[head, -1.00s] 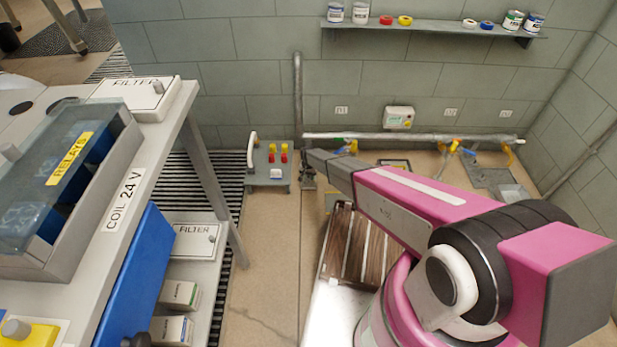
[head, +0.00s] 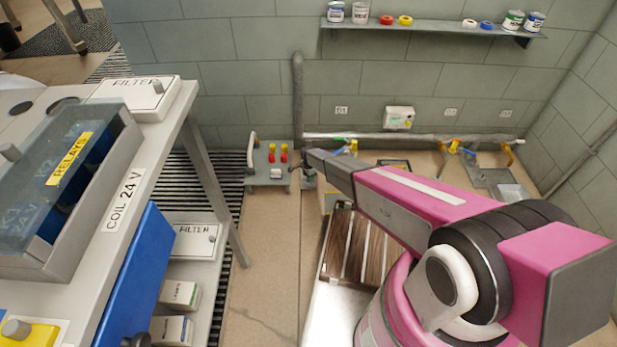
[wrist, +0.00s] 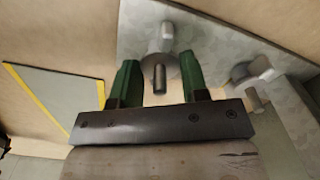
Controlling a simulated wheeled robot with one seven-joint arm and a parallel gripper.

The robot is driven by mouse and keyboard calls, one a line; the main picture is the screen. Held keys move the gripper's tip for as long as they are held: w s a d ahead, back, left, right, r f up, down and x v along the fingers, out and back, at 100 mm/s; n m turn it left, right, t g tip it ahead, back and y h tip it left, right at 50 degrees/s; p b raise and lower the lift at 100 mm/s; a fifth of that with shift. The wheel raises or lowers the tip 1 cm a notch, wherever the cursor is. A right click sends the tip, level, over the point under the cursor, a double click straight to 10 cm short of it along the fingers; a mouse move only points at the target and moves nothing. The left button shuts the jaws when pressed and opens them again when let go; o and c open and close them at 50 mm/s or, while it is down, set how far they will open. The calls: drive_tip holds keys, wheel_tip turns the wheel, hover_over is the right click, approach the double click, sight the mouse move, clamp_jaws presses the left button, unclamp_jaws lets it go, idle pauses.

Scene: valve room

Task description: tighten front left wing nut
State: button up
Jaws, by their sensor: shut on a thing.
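In the wrist view my gripper (wrist: 159,63) has its two green fingers on either side of a grey wing nut (wrist: 160,78), shut on it. The nut has two upright wings on a round base and sits on a grey metal plate (wrist: 205,42). A second wing nut (wrist: 252,74) stands on the same plate to the right, clear of the fingers. In the head view my arm reaches low toward the foot of the wall pipe; the fingers and the held nut are too small or hidden there.
A vertical pipe (head: 298,95) and a small panel with red and yellow knobs (head: 268,175) stand by the arm's end. A wooden slatted pallet (head: 352,248) lies below my arm. A workbench (head: 150,150) fills the left. Bare floor (head: 265,270) lies between.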

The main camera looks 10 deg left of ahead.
drive_tip(key=shift+m, duration=0.7)
drive_tip(key=o, duration=0.9)
wheel_tip(320, 180, up, 11)
drive_tip(key=shift+f, duration=0.1)
idle(0.4)
